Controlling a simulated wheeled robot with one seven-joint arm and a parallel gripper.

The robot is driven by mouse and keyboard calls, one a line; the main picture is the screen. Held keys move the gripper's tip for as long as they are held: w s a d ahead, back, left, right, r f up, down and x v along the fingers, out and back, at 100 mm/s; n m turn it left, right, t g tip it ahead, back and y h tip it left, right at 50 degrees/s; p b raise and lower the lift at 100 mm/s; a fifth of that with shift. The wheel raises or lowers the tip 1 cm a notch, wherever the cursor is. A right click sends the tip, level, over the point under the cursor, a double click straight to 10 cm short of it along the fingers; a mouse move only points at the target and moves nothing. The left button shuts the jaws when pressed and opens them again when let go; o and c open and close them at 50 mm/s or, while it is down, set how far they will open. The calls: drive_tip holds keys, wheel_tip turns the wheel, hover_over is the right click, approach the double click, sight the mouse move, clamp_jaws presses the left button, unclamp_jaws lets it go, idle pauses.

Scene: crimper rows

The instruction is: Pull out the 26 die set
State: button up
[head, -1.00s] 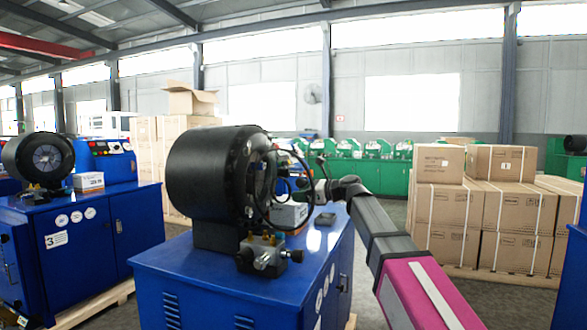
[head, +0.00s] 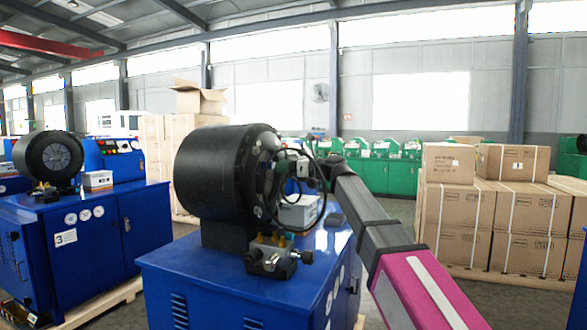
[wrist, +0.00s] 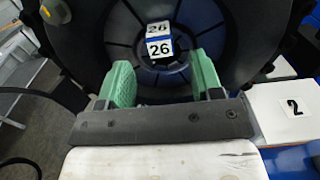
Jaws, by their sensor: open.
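The 26 die set shows in the wrist view as a small block (wrist: 159,49) with a white "26" label with a blue edge, at the centre of the dark round crimper face (wrist: 220,40). A second "26" shows just above it. My gripper (wrist: 162,82) is open, its two green fingers apart and pointing at the face. The label block is beyond and between the fingers, and nothing is held. In the head view the black crimper head (head: 212,172) sits on a blue cabinet (head: 225,275). My gripper is at its right-hand face, mostly hidden by cables and arm.
A white panel marked "2" (wrist: 292,106) is right of my gripper in the wrist view. A fitting block (head: 272,258) stands on the cabinet front. Another crimper (head: 48,158) is at left on cabinet 3. Stacked cartons (head: 495,215) stand at right, with floor between.

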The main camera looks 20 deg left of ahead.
drive_tip(key=shift+w+a, duration=0.2)
drive_tip(key=shift+a, duration=2.45)
drive_tip(key=shift+r, duration=0.1)
clamp_jaws()
drive_tip(key=d, duration=0.9)
drive_tip(key=shift+s+d, duration=0.2)
drive_tip(key=shift+s, duration=0.15)
